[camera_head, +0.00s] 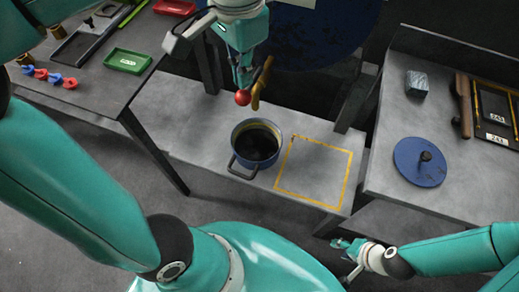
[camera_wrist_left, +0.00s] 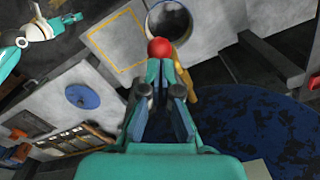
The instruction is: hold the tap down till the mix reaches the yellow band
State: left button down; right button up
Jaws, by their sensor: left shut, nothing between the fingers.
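The brass tap (camera_head: 262,84) has a red ball knob (camera_head: 243,98) beside it. The knob also shows in the left wrist view (camera_wrist_left: 159,47), just beyond my fingertips. My left gripper (camera_head: 243,84) is shut and empty, its tips at the knob; I cannot tell whether they press on it. The blue pot (camera_head: 236,160) stands below and in front of the tap, with dark mix (camera_head: 257,146) inside. A yellow band (camera_head: 243,129) shows on the inner wall above the mix. My right gripper (camera_head: 350,258) is low at the right, away from the pot; its finger opening is unclear.
A yellow outlined square (camera_head: 312,196) on the grey bench is empty, right of the pot. A blue lid (camera_head: 420,169) and a grey block (camera_head: 417,84) lie on the right table. A green tray (camera_head: 128,61) and several small coloured parts are on the left table.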

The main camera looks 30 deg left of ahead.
aim_at(244, 91)
pick_arm(q)
jog(key=shift+f, duration=0.15)
jog(key=shift+f+b, duration=1.65)
jog(key=shift+f, duration=0.35)
jog(key=shift+r, duration=0.1)
dwell(5.8)
